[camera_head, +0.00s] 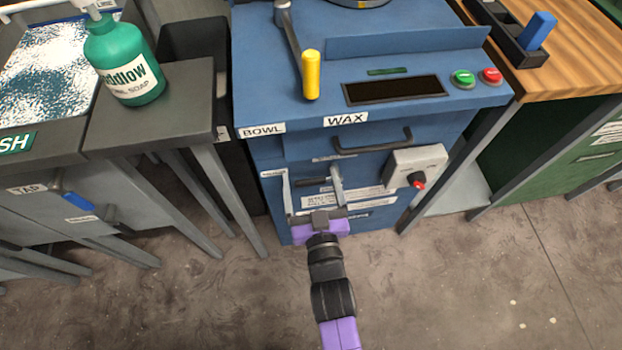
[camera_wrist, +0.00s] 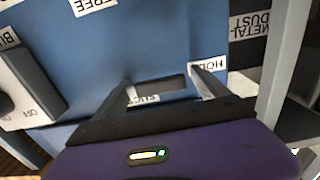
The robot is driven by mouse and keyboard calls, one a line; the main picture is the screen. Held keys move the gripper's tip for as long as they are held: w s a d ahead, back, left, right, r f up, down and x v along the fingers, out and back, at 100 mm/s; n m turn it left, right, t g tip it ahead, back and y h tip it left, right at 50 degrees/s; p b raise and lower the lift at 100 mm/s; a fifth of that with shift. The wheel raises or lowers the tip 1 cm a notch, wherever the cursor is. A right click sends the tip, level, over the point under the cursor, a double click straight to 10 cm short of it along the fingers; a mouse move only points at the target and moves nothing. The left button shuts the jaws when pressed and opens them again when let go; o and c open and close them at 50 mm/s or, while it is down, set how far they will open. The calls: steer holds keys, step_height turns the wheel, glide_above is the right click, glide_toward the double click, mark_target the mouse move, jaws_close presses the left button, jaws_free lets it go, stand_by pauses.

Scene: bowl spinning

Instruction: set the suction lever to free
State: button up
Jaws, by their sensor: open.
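The suction lever (camera_head: 308,182) is a dark, roughly level bar on the blue machine's front. It also shows in the wrist view (camera_wrist: 161,88), its right end near the HOLD label (camera_wrist: 207,66). The FREE label (camera_wrist: 93,4) is at the top left of the wrist view, upside down. A partly hidden label starting "SUC" (camera_wrist: 146,99) is beside the lever. My gripper (camera_head: 311,172) is open at the machine's front. In the wrist view its fingers (camera_wrist: 160,84) stand on either side of the lever; I cannot tell whether they touch it.
The blue machine (camera_head: 285,137) has a yellow-handled lever (camera_head: 311,75) on top and a dark pull handle (camera_head: 372,140) on its front. A grey switch box (camera_head: 415,165) with a red knob sits right of my gripper. Tables stand on both sides. The floor in front is clear.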

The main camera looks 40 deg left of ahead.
steer(key=shift+a, duration=0.1)
steer(key=shift+c, duration=0.3)
jaws_close()
steer(key=shift+f, duration=0.1)
steer(key=f+n, duration=0.1)
steer(key=n, duration=0.1)
steer(key=f+n, duration=0.1)
steer(key=n, duration=0.1)
steer(key=shift+w+f, duration=0.1)
steer(key=shift+w, duration=0.2)
steer(key=w+d+f+n+b, duration=0.1)
steer(key=w+d+f+n, duration=0.2)
steer(key=n, duration=1.1)
steer(key=shift+w+d+f+b, duration=0.4)
steer(key=shift+w, duration=0.1)
